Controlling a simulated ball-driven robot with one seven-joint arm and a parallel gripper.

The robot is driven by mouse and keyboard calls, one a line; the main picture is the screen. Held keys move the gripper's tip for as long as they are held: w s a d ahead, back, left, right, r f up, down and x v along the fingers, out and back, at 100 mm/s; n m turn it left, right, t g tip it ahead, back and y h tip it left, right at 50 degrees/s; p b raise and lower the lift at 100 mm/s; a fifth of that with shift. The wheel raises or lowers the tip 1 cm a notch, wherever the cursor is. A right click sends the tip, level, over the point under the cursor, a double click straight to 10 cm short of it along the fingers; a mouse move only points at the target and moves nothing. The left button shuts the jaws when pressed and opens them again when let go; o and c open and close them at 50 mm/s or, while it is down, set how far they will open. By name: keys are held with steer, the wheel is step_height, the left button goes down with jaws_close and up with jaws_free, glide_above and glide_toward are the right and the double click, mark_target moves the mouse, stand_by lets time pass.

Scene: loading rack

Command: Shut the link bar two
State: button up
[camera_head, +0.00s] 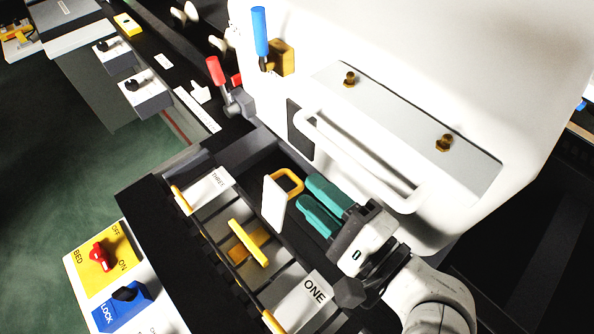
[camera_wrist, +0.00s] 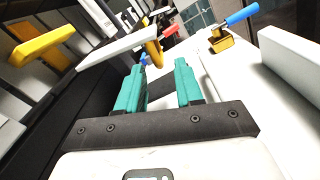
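Link bar two appears to be the raised white plate (camera_head: 274,203) standing up between the flat plates marked ONE (camera_head: 300,302) and THREE (camera_head: 207,190). A yellow loop (camera_head: 288,181) is beside its upper edge. A yellow crosspiece (camera_head: 249,243) sits in the middle slot in front of it. In the wrist view the white plate (camera_wrist: 115,46) slants across the upper left, with the yellow loop (camera_wrist: 154,52) at its far end. My gripper (camera_head: 308,200) is right of the raised plate, apart from it. Its teal fingers are spread with nothing between them, also in the wrist view (camera_wrist: 160,82).
A white housing with a grab handle (camera_head: 360,160) stands close behind my gripper. A red-knobbed lever (camera_head: 217,72) and a blue-knobbed lever (camera_head: 260,32) are at the upper left. A control panel (camera_head: 98,262) with a red knob is at the lower left.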

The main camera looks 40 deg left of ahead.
mark_target(295, 177)
steer(key=shift+w+a+p, duration=0.15)
steer(key=shift+a+p, duration=0.25)
steer(key=shift+a, duration=2.15)
steer(key=shift+c, duration=0.4)
steer(key=c, duration=0.6)
steer(key=shift+r, duration=0.1)
